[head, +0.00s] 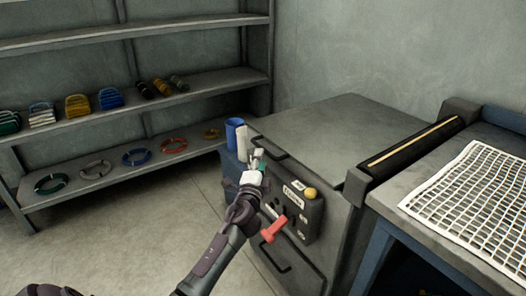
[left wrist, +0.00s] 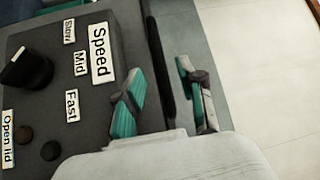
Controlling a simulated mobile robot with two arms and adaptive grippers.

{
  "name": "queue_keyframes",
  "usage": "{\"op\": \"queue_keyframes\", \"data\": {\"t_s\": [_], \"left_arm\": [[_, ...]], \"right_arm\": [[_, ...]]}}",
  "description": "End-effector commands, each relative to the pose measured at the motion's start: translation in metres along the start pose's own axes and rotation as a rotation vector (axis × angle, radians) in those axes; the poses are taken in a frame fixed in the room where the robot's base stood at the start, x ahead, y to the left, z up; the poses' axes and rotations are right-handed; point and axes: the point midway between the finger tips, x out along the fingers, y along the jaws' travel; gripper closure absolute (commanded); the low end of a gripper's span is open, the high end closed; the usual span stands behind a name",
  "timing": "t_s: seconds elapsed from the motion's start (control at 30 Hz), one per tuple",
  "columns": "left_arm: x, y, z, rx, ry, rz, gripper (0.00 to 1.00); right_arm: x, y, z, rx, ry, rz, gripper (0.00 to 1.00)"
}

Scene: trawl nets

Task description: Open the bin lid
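A dark control box (head: 298,211) is fixed to the front of a grey cabinet (head: 330,125), with a yellow knob (head: 310,192) and a red lever (head: 274,229). In the left wrist view its panel (left wrist: 100,25) carries the labels Speed, Slow, Mid, Fast and Open lid (left wrist: 7,139). A black knob (left wrist: 27,68) and two dark round buttons (left wrist: 38,142) show there. My left gripper (head: 257,160) is by the box's upper left edge. In the left wrist view its teal-padded fingers (left wrist: 160,92) are apart, with nothing held. I cannot tell which part is the bin lid. My right gripper is not in view.
A blue cup (head: 234,131) stands behind my left gripper. Shelves (head: 180,105) with coiled rings and spools line the left wall. A bench (head: 400,205) with a white net (head: 475,205) is at the right. The floor (head: 130,225) at left is clear.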

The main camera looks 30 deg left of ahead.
Motion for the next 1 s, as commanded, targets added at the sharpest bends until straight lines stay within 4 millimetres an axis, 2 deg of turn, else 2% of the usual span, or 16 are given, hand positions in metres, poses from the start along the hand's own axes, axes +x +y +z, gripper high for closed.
{"op": "queue_keyframes", "data": {"t_s": [0.1, 0.3, 0.7, 0.77, 0.93, 1.0], "left_arm": [[0.025, 0.000, 0.001, 0.002, -0.002, -0.002, 0.61], [0.049, 0.001, 0.000, -0.001, 0.000, 0.000, 0.61], [0.057, 0.001, 0.000, 0.000, -0.001, 0.001, 0.61], [0.057, 0.001, 0.000, 0.000, -0.001, 0.001, 0.69], [0.057, 0.001, 0.000, 0.000, -0.001, 0.001, 0.97], [0.057, 0.001, 0.000, 0.000, -0.001, 0.001, 1.00]], "right_arm": [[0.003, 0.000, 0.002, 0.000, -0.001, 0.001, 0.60], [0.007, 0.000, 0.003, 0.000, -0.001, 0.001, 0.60], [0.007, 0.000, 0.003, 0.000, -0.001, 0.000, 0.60], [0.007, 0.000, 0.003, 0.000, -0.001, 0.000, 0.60], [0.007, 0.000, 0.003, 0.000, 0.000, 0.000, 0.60], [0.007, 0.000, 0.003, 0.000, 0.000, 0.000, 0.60]]}}
